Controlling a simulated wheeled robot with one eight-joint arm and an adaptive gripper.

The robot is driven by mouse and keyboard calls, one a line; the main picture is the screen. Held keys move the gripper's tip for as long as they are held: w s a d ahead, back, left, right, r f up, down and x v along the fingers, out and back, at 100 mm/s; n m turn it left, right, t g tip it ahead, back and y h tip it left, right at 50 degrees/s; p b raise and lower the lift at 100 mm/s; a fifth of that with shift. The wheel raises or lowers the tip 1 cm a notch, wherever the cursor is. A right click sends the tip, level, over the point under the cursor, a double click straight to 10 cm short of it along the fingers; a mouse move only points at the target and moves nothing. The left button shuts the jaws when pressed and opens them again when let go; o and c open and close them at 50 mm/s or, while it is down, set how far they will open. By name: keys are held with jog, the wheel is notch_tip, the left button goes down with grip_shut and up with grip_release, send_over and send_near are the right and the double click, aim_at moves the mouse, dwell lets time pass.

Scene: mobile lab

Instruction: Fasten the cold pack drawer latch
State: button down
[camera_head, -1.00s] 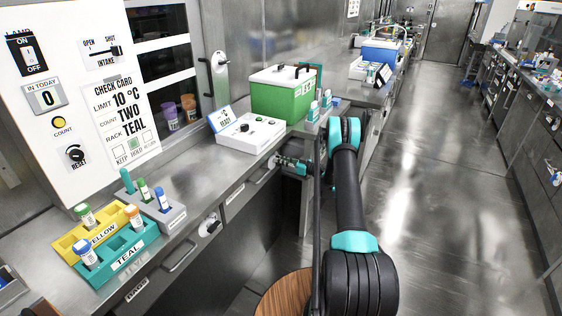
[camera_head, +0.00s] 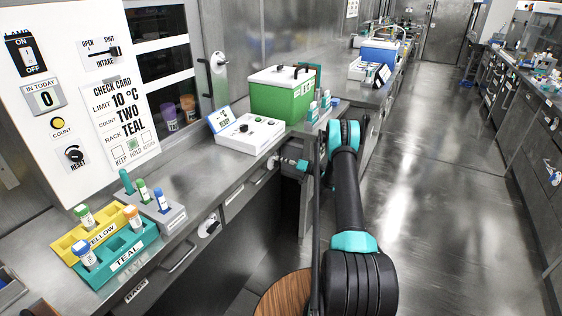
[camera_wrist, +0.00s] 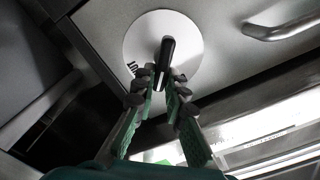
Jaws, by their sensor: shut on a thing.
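A small black latch handle (camera_wrist: 167,52) stands out from a white round plate on a grey drawer front in the wrist view. The handle points nearly up and down in that picture, tilted slightly. Dark letters show at the plate's lower left edge, partly hidden. My gripper (camera_wrist: 160,84) is shut on the handle's lower end, its fingers on either side. In the head view my gripper (camera_head: 277,162) is at the counter's front face, below the white control box; the latch is mostly hidden there.
A metal drawer handle (camera_wrist: 286,24) is to the right of the plate. A green cooler box (camera_head: 281,96) and white control box (camera_head: 246,134) stand above on the counter. Another round latch (camera_head: 209,226) is nearer. The aisle floor on the right is clear.

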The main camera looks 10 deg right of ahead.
jog(key=m, duration=0.4)
jog(key=shift+w+d+f+m, duration=0.15)
jog(key=shift+d+f+m, duration=0.05)
jog(key=shift+f+m, duration=0.1)
jog(key=shift+w+f+m, duration=0.1)
jog(key=shift+f+m, duration=0.1)
jog(key=shift+m, duration=1.1)
jog(key=shift+f+m, duration=0.2)
jog(key=shift+m, duration=1.1)
jog(key=c, duration=1.6)
grip_release()
jog(key=shift+o, duration=0.2)
jog(key=v, duration=1.2)
